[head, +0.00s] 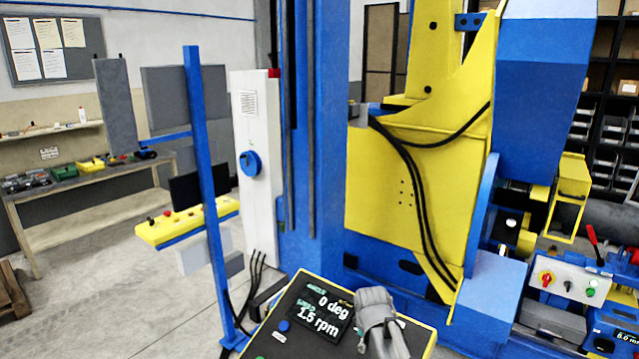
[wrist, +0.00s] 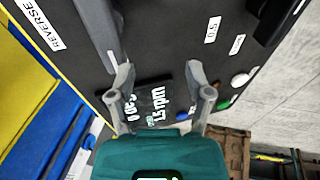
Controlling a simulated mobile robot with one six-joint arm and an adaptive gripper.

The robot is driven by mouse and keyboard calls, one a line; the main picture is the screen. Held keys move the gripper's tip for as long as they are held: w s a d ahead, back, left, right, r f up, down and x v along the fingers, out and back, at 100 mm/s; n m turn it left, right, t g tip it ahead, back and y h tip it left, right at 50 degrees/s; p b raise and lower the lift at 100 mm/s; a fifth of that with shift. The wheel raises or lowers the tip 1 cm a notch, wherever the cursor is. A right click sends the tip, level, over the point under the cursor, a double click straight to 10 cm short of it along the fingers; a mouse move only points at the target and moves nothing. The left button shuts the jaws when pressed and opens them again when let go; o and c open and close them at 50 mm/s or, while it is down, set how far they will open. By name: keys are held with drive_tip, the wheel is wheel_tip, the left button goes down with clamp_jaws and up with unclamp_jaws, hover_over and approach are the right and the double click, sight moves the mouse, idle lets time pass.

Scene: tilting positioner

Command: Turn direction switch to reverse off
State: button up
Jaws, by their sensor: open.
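The control panel (head: 268,341) is a dark sloped box with a yellow edge at the bottom of the head view. Its display (head: 318,308) reads 0 deg and 1.5 rpm. My gripper (head: 374,302) is over the panel's right part and hides what lies beneath. In the wrist view my gripper (wrist: 162,85) is open, its two grey fingers apart, with the display (wrist: 152,104) behind them. A REVERSE label (wrist: 40,25) is at the upper left. A grey bar (wrist: 88,22) lies beside it; I cannot tell whether it is the direction switch. No switch position is readable.
In the wrist view a black knob (wrist: 268,18) is at the upper right, with white (wrist: 240,80), green (wrist: 224,103) and blue (wrist: 183,113) buttons below it. The blue and yellow positioner (head: 415,190) stands behind the panel. A blue post (head: 205,170) stands left.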

drive_tip(key=s+d+f+m+g+b, duration=0.1)
drive_tip(key=s+f+m+b, duration=0.1)
drive_tip(key=s+m, duration=0.1)
drive_tip(key=s+d+f+m+g+b, duration=0.1)
drive_tip(key=s+d+f+m+b, duration=0.1)
drive_tip(key=s, duration=0.3)
drive_tip(key=s+d+f+m+b, duration=0.1)
drive_tip(key=s+f+m, duration=0.2)
drive_tip(key=s+m, duration=0.1)
drive_tip(key=shift+d+m+g+b, duration=0.15)
drive_tip(key=shift+m+g+b, duration=0.25)
drive_tip(key=shift+s+f+m+y, duration=0.1)
drive_tip(key=shift+s+m+y, duration=0.2)
drive_tip(key=shift+s+m, duration=0.3)
